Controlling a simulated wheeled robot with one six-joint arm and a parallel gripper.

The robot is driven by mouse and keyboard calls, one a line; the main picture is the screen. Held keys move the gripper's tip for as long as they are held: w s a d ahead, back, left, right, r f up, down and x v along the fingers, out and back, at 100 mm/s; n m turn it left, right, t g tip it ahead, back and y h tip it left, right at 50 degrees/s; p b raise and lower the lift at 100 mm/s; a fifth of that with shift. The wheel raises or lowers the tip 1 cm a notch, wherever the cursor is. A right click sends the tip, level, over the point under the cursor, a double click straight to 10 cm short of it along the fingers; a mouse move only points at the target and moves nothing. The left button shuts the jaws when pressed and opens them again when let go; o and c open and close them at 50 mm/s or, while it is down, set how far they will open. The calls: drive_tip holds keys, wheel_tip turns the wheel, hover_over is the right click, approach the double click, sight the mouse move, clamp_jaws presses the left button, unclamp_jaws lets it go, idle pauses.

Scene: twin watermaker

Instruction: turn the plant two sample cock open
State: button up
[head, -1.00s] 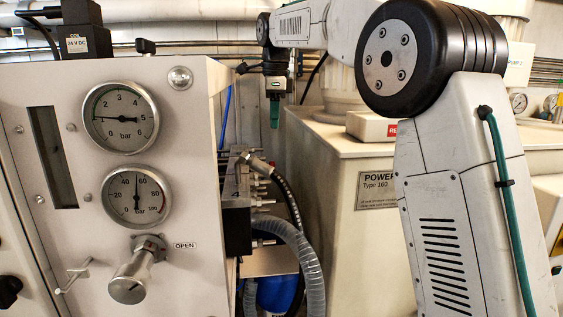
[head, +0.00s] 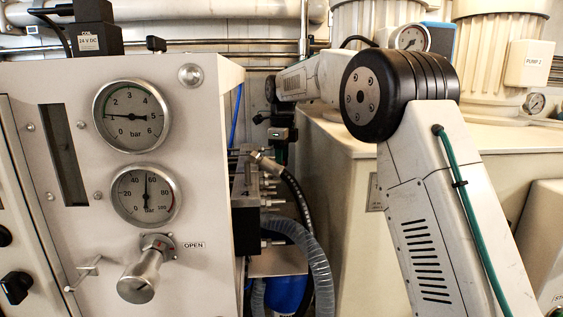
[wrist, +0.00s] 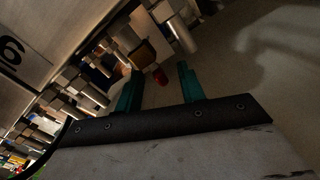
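My gripper (wrist: 158,88) shows two teal fingers standing apart in the wrist view, with no object clearly gripped between them. In the head view my gripper (head: 279,150) is small and partly hidden, just right of the panel's side and above the hose fittings. No cock marked as plant two's sample cock can be read in either view.
The gauge panel (head: 215,130) stands at left with a metal knob (head: 140,278) beside an OPEN label. A black hose (head: 298,195) and clear ribbed hose (head: 315,260) hang beside it. Metal fittings (wrist: 68,80) line the wrist view's left. A pale cabinet (head: 335,180) stands behind my arm.

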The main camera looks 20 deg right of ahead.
drive_tip(key=shift+f, duration=0.1)
clamp_jaws()
drive_tip(key=shift+r, duration=0.2)
idle(1.1)
unclamp_jaws()
drive_tip(key=shift+w+d, duration=0.1)
drive_tip(key=shift+d, duration=0.05)
drive_tip(key=shift+f, duration=0.15)
wheel_tip(320, 180, up, 8)
drive_tip(key=shift+f, duration=0.1)
